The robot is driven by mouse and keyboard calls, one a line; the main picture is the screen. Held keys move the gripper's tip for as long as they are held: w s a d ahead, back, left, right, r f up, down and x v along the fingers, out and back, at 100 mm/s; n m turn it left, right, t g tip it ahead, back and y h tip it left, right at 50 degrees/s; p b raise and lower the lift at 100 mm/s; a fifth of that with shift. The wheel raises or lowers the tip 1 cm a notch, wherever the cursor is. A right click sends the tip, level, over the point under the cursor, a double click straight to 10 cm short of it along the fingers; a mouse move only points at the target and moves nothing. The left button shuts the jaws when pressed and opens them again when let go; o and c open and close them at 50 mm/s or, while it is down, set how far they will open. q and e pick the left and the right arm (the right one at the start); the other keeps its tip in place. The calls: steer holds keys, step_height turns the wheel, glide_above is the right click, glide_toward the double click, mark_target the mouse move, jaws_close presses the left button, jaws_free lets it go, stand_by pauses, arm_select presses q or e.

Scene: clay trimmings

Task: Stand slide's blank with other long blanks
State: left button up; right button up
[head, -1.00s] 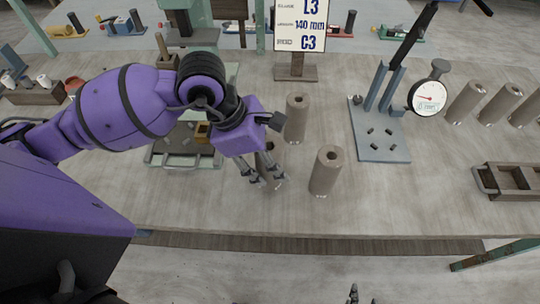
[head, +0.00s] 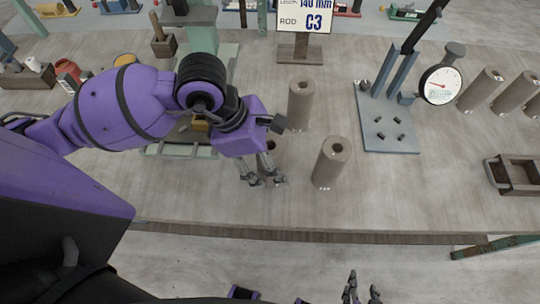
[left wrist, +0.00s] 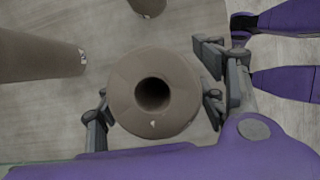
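My left gripper (head: 262,180) is closed around an upright brown blank (left wrist: 118,82) with a round hole in its top. In the left wrist view the fingers lie against both sides of it; in the head view the hand mostly hides it. Two similar blanks stand to the right, a nearer one (head: 331,164) and a farther one (head: 301,105). Several more blanks (head: 480,90) stand in a row at the far right. My right gripper (head: 362,289) shows at the bottom edge, fingers apart and empty, off the table.
A sign (head: 304,14) reading 140 mm and rod C3 stands at the back. A blue-grey stand (head: 385,130) with a round dial gauge (head: 440,84) is right of the blanks. A wooden tray (head: 516,172) lies at right. The front table strip is clear.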

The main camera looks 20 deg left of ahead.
arm_select(q)
steer(key=shift+a+r, duration=0.15)
steer(key=shift+r, duration=0.35)
steer(key=v, duration=1.1)
steer(key=shift+p, duration=0.35)
steer(key=shift+r, duration=0.1)
